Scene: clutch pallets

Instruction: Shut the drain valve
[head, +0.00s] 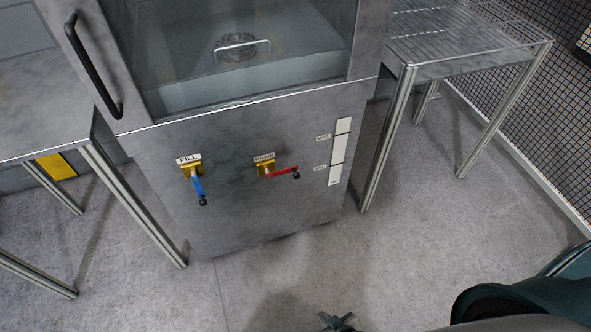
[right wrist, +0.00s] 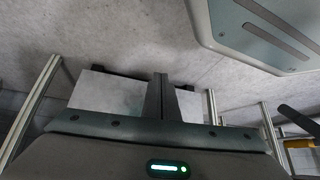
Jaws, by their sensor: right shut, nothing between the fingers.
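The drain valve is a brass body (head: 265,169) on the front panel of a grey metal cabinet, under a small label. Its red lever (head: 285,173) points right, close to horizontal, with a dark knob at its end. To its left is the fill valve, with a brass body (head: 191,171) and a blue lever (head: 198,187) hanging down. My right gripper (head: 340,322) shows at the bottom edge of the head view, well below and apart from the drain valve. In the right wrist view its fingers (right wrist: 161,92) are together and empty. My left gripper is out of view.
The cabinet (head: 235,215) has a glass window with a black door handle (head: 92,65). A level gauge strip (head: 339,150) is right of the valves. Metal tables stand left (head: 45,105) and right (head: 470,60). The floor before the cabinet is clear.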

